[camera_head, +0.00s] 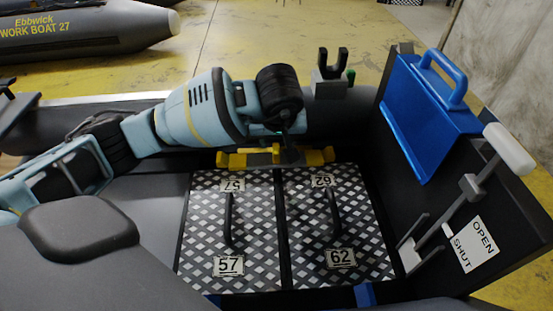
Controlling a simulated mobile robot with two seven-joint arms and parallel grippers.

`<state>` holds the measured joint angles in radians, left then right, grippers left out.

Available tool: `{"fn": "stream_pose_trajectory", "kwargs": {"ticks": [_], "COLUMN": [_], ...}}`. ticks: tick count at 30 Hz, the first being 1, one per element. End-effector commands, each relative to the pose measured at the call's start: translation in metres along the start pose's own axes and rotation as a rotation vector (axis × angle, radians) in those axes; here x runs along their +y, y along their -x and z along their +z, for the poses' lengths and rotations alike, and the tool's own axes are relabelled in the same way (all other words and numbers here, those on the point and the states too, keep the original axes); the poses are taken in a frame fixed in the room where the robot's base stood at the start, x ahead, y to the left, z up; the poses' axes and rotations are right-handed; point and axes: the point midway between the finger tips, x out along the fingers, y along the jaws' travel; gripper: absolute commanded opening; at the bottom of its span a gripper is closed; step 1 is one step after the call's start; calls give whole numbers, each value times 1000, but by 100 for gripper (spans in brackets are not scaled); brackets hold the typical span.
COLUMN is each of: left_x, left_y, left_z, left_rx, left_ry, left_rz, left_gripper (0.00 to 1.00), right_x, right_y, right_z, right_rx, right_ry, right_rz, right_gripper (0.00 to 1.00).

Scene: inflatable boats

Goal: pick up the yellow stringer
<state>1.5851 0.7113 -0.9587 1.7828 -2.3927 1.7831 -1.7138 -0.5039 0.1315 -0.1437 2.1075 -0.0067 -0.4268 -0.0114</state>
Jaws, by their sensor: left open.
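The yellow stringer (235,159) lies at the far edge of the floor panels, beside the dark side tube. My left gripper (283,152) reaches down from above at its middle. The jaws are open and hide part of the stringer. I cannot tell whether the fingers touch it. My right gripper is not in view.
Two checkered floor panels, 57 (204,235) and 62 (350,220), have black handles. A blue case (425,110) hangs on the dark board at right, near a lever (465,190) marked OPEN and SHUT. A black forked holder (331,75) stands on the tube. A grey seat (75,225) is at left.

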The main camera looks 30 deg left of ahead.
Motion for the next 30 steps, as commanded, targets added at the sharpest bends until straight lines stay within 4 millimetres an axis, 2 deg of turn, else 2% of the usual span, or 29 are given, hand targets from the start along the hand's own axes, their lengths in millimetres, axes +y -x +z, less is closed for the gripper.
{"fn": "stream_pose_trajectory", "kwargs": {"ticks": [7, 17, 24, 26, 30], "left_x": [0, 0, 1, 1, 0], "left_y": [-8, -50, -52, -52, -52], "left_z": [1, 4, 3, 3, 3], "left_rx": [-1, -1, 2, 1, 1], "left_ry": [1, 1, 0, 0, 0], "left_rz": [0, -1, 1, 1, 1], "left_gripper": [42, 42, 42, 37, 18], "right_x": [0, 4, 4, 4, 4], "right_y": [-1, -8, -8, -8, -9], "right_z": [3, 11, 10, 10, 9], "right_rx": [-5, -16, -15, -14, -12], "right_ry": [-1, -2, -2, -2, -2], "right_rz": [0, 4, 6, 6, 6], "right_gripper": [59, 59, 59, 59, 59]}}
